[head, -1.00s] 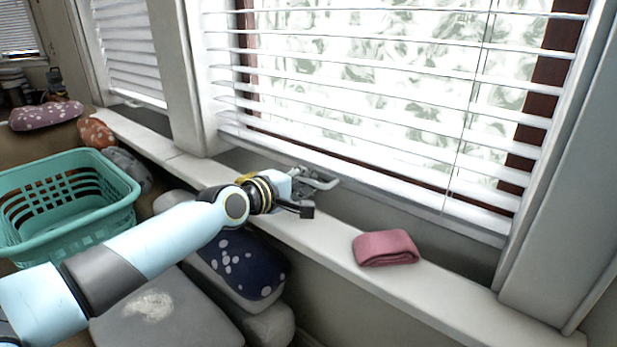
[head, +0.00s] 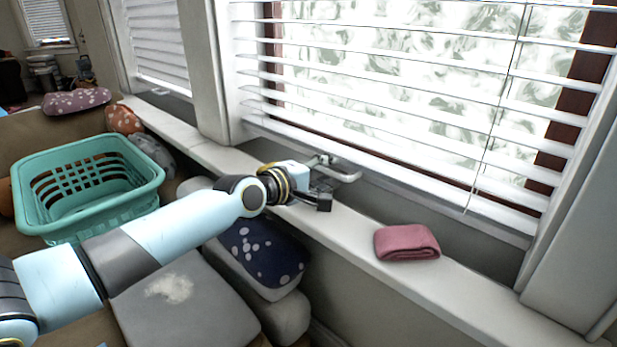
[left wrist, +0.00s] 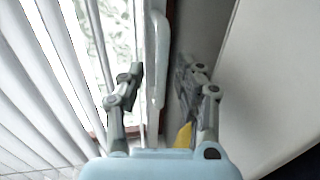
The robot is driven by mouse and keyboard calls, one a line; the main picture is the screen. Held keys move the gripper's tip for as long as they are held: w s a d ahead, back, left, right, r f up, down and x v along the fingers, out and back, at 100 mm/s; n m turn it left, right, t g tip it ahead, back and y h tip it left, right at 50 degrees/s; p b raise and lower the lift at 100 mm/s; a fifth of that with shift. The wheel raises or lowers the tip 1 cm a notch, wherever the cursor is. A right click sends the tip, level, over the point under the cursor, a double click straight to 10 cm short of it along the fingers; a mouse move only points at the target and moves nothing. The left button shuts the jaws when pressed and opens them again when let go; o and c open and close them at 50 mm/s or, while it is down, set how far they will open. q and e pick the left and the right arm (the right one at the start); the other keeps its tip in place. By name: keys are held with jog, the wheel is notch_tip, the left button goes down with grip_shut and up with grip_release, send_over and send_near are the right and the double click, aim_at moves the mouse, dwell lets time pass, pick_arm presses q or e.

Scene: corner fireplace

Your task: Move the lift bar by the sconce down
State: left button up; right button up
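The lift bar (head: 343,172) is a pale, rounded bar at the foot of the large window, just above the sill. In the left wrist view the lift bar (left wrist: 158,65) runs upright in the picture, between the two finger lines and nearer the left one. My left gripper (head: 323,184) is at the bar's near end, over the sill. In the left wrist view my left gripper (left wrist: 158,78) is open, its fingers well apart, with a gap to the bar visible on the right. Contact on the left side is unclear. No sconce shows. My right gripper is out of view.
White slatted blinds (head: 400,80) hang close behind the bar. A folded pink cloth (head: 407,242) lies on the white sill (head: 455,278) to the right. A teal basket (head: 85,185) stands left. Dark spotted cushion (head: 262,254) and grey seat (head: 185,305) lie below my arm.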

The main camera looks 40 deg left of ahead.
pick_arm(q)
jog(key=d+v, duration=0.1)
jog(key=v, duration=1)
jog(key=shift+a, duration=0.4)
jog(key=shift+c, duration=0.2)
